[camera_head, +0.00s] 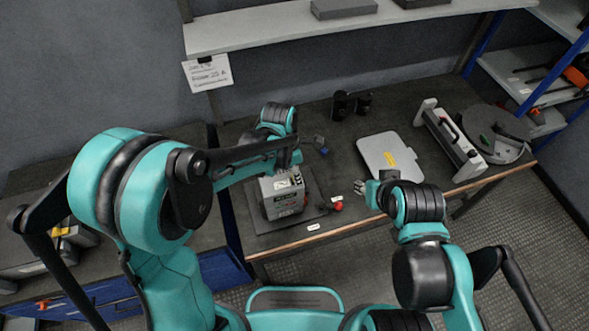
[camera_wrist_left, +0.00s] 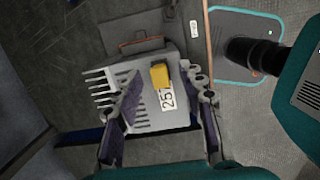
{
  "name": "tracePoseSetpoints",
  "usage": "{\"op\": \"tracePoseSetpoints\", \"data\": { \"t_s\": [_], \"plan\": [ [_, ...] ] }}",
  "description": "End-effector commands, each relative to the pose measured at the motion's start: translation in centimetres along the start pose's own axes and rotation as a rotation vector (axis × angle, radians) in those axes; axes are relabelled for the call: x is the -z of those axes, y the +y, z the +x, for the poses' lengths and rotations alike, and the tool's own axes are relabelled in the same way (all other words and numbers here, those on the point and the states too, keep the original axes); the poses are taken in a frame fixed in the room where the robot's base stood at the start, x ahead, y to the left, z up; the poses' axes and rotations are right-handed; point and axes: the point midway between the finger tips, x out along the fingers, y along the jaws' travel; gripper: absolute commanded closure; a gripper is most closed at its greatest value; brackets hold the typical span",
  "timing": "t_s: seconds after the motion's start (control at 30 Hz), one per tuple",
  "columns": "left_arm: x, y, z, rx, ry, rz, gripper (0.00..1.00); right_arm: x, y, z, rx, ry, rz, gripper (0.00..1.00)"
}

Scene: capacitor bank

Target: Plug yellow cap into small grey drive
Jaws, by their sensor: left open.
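A small grey drive (camera_head: 285,201) stands on a dark mat on the workbench in the head view. The left wrist view shows a finned grey body (camera_wrist_left: 150,112) with a label reading 257. The yellow cap (camera_wrist_left: 160,76) lies against its face there; I cannot tell whether it is seated. My left gripper (camera_wrist_left: 161,90) is open, with its fingers apart on either side of the cap and no visible contact. In the head view its arm mostly hides it above the drive. My right gripper (camera_head: 362,187) hovers near the bench front; its jaws are too small to read.
A red knob (camera_head: 337,206) lies right of the drive. A light grey flat case (camera_head: 391,156), black cylinders (camera_head: 351,104) and a long grey unit (camera_head: 449,141) stand further right. A shelf (camera_head: 280,27) overhangs the back. Another grey unit with yellow (camera_head: 62,230) is at far left.

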Motion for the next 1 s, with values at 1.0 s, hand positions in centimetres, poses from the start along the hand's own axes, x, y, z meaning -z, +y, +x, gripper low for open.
{"op": "tracePoseSetpoints", "data": {
  "t_s": [1.0],
  "plan": [
    [0.0, 0.0, -12.0, 0.0, 0.0, 0.0, 0.6, 0.0, 0.0, 0.0, 0.0, 0.0, 0.0, 0.64]
  ]
}}
